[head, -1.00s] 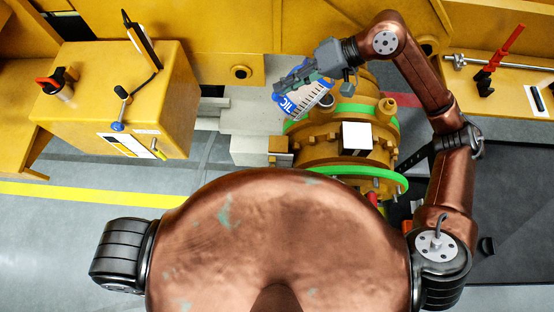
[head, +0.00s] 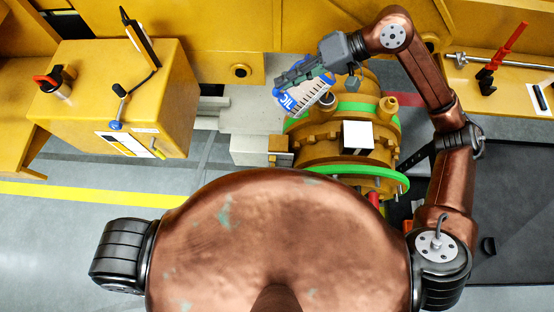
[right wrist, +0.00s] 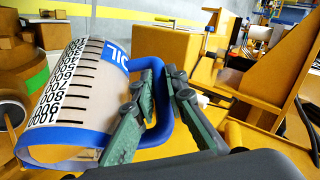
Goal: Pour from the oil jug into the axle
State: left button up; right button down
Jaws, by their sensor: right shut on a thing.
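The oil jug (head: 302,99) is white with a blue rim, blue lettering and a printed scale. It is held tilted above the left side of the axle. My right gripper (head: 303,74) is shut on its blue handle; the right wrist view shows the green-grey fingers (right wrist: 160,92) around the handle beside the jug's body (right wrist: 75,90). The axle (head: 335,148) is a yellow-brown housing with green rings. A dark-topped round port (head: 326,101) shows on it just right of the jug. I cannot see any oil flowing. My left gripper is out of view.
A yellow cabinet (head: 170,105) with a probe and small tools stands at the left. A white box (head: 357,136) sits on the axle. A yellow shelf (head: 510,85) with a red-handled tool is at the right. Yellow structure closes off the back.

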jog(key=shift+w+d+r+b, duration=0.1)
jog(key=shift+r+b, duration=0.3)
jog(key=shift+b, duration=0.05)
dwell(0.5)
jog(key=shift+d+r+y+b, duration=0.1)
jog(key=shift+r+y+b, duration=0.1)
jog(key=shift+y+b, duration=0.1)
jog(key=shift+w+d+r+g+y+b, duration=0.2)
jog(key=shift+r+b, duration=0.25)
jog(key=shift+b, duration=0.1)
jog(key=shift+w+d+r+g+y+b, duration=0.15)
jog(key=shift+d+r+g+y+b, duration=0.05)
jog(key=shift+r+b, duration=0.25)
dwell(0.6)
jog(key=shift+b, duration=0.4)
dwell(0.6)
dwell(0.3)
jog(key=f+b, duration=0.1)
jog(key=a+f+h+b, duration=0.1)
jog(key=f, duration=0.1)
jog(key=s+f+t+h+b, duration=0.1)
jog(key=shift+s+a+f, duration=0.1)
jog(key=shift+a+f, duration=0.05)
jog(key=shift+a, duration=0.2)
jog(key=shift+s+a+f+h+b, duration=0.1)
jog(key=shift+f+h+b, duration=0.2)
